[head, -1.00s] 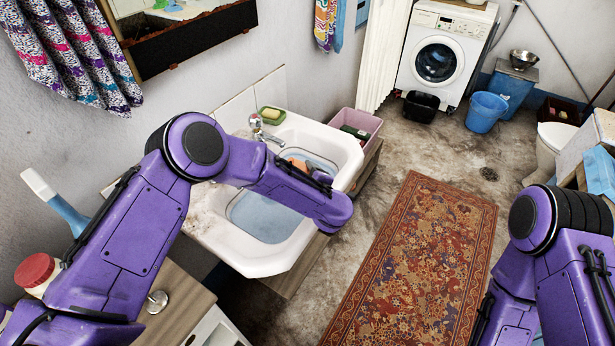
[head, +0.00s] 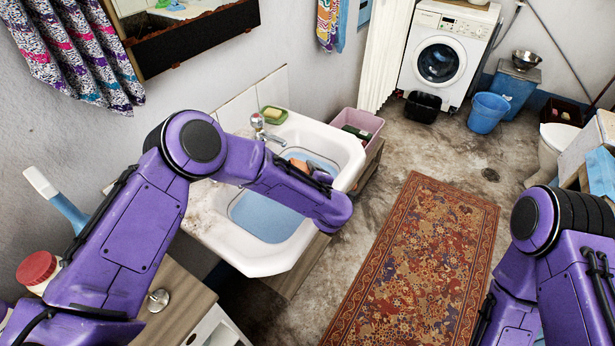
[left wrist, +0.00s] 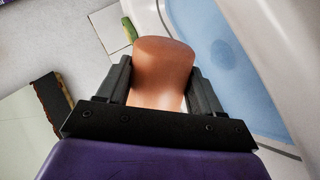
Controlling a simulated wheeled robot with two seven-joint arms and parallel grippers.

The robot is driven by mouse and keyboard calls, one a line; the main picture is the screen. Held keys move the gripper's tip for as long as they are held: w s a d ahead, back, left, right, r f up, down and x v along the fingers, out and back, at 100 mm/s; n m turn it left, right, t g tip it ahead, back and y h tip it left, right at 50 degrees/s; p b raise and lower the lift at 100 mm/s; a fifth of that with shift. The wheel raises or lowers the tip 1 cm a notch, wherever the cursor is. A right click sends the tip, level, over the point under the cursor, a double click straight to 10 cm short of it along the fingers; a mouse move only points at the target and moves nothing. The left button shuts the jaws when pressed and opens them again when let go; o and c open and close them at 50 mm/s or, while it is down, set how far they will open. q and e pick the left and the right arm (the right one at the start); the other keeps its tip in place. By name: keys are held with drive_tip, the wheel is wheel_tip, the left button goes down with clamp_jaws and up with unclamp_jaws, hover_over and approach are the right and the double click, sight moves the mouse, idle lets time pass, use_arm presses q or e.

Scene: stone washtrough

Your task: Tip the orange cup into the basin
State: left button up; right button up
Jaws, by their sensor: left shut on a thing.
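The orange cup (left wrist: 162,70) is between the two dark fingers of my left gripper (left wrist: 163,82) in the left wrist view, and the gripper is shut on it. In the head view a small part of the orange cup (head: 299,164) shows past my left forearm, above the basin (head: 334,148). The white basin has a blue inside, which fills the right of the left wrist view (left wrist: 215,65). The cup's tilt and its contents are hard to tell. My right gripper is out of view; only my right arm shows.
A tap (head: 262,128) and a green soap dish (head: 274,115) are at the basin's back edge. A pink crate (head: 366,122) stands beyond the basin. A red-lidded jar (head: 36,268) is at lower left. A patterned rug (head: 420,260) lies on open floor at right.

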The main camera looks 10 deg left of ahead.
use_arm(q)
drive_tip(key=shift+a+f+n+h+b, duration=0.15)
drive_tip(key=shift+n+h+b, duration=0.15)
drive_tip(key=shift+n+b, duration=0.15)
drive_tip(key=shift+t, duration=0.3)
drive_tip(key=shift+s+n, duration=0.1)
drive_tip(key=shift+n, duration=0.15)
idle(0.7)
drive_tip(key=shift+a+n+h+b, duration=0.2)
drive_tip(key=shift+n+h+b, duration=0.1)
drive_tip(key=shift+n+h, duration=0.3)
drive_tip(key=shift+r, duration=0.2)
